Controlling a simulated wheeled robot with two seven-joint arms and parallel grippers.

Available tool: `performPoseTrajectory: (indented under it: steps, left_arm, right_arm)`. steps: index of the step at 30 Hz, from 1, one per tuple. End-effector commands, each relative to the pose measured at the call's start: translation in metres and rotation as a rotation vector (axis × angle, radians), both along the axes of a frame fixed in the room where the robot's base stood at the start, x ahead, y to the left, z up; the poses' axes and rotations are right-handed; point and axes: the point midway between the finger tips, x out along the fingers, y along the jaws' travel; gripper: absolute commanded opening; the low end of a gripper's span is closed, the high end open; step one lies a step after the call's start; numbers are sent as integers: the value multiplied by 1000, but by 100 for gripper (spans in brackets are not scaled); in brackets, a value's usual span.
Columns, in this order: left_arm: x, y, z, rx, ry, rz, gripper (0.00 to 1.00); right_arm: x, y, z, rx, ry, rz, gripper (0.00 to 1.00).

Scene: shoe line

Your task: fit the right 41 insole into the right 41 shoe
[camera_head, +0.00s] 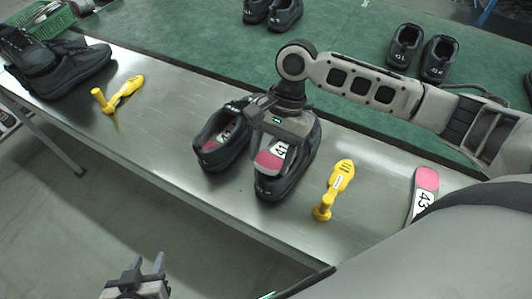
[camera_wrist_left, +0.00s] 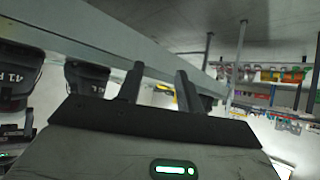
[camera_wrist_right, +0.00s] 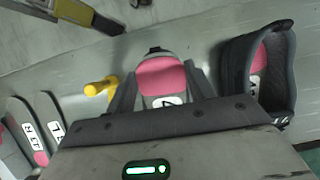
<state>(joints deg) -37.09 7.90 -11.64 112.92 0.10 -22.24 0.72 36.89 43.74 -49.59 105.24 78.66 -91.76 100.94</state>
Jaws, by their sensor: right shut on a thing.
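My right gripper (camera_head: 282,135) is shut on an insole (camera_head: 268,160) with a pink heel and a white number label. The insole also shows between the fingers in the right wrist view (camera_wrist_right: 160,78). It is over the opening of the right-hand dark shoe (camera_head: 270,190) of a pair on the metal table. I cannot tell how deep it reaches; the gripper hides much of the shoe. The other shoe (camera_head: 208,160) stands beside it with a pink-heeled insole inside. My left gripper (camera_head: 138,275) is open and empty, in front of the table.
Two yellow tools (camera_head: 122,95) (camera_head: 335,190) lie on the metal table (camera_head: 160,130), either side of the pair. A loose insole labelled 43 (camera_head: 425,192) lies at right. Dark shoes (camera_head: 75,68) and a green basket (camera_head: 45,20) are far left. More shoes (camera_head: 405,47) stand on the green surface.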

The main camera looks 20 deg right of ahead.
Motion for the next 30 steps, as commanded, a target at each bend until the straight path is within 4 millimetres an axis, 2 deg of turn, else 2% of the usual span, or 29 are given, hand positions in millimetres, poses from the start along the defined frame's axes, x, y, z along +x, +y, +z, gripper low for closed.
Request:
performPoseTrajectory:
  steps: [7, 15, 28, 29, 30]
  left_arm:
    - [-3, 2, 1, 6, 14, 4, 36]
    - [-3, 3, 4, 7, 13, 7, 36]
    - [-4, 4, 3, 7, 15, 7, 36]
    - [-4, 4, 3, 7, 15, 7, 36]
    - [-5, 3, 3, 7, 15, 7, 36]
  right_arm:
    - [10, -14, -4, -18, -14, -3, 31]
    - [8, -12, -20, -74, -51, 0, 31]
    - [8, -11, -24, -88, -62, -1, 31]
    - [8, -11, -24, -88, -62, -1, 56]
    - [8, -11, -24, -88, -62, 0, 67]
